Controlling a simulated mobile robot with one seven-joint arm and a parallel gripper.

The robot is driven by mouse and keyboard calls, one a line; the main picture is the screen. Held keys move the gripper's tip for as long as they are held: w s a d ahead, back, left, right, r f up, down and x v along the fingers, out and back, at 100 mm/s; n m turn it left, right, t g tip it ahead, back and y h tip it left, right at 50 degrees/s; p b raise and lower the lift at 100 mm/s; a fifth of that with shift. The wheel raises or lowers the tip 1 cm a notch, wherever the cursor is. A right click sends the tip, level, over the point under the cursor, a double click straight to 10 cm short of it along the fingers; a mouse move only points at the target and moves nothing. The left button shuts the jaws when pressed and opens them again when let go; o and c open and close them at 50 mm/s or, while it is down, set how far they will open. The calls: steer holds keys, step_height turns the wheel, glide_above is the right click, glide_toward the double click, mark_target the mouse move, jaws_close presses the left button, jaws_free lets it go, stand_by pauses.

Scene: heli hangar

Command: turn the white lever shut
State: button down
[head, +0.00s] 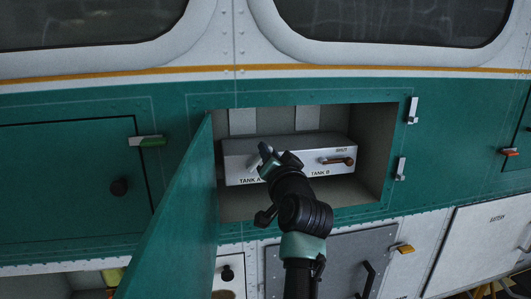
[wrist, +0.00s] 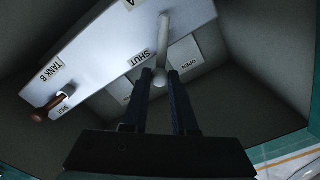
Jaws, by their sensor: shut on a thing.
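The white lever (wrist: 165,38) shows in the wrist view as a pale bar with a rounded end between my fingers. My gripper (wrist: 163,80) is shut on that end. The lever stands between a SHUT label (wrist: 136,58) on its left and an OPEN label (wrist: 190,66) on its right. In the head view my gripper (head: 268,156) is at the left part of the grey valve box (head: 310,145), near the TANK A label, and hides most of the lever.
A brown-handled lever (head: 338,161) sits at TANK B on the same box, also seen in the wrist view (wrist: 46,110). The recess walls (head: 377,140) surround the box closely. An open green door (head: 172,215) stands at the left, with latches (head: 412,110) at the right.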

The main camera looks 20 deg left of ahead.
steer(key=shift+w+d+f+m, duration=0.3)
steer(key=shift+f+m, duration=0.5)
steer(key=shift+m, duration=0.95)
steer(key=shift+w+d+f+m, duration=0.15)
steer(key=shift+d+f+m, duration=0.2)
steer(key=shift+f+m, duration=0.95)
steer(key=shift+w+d+f+m, duration=0.25)
steer(key=shift+d+f+m, duration=0.1)
steer(key=shift+m, duration=1.9)
steer(key=c, duration=0.7)
jaws_free()
steer(key=b+v, duration=0.3)
steer(key=v, duration=1)
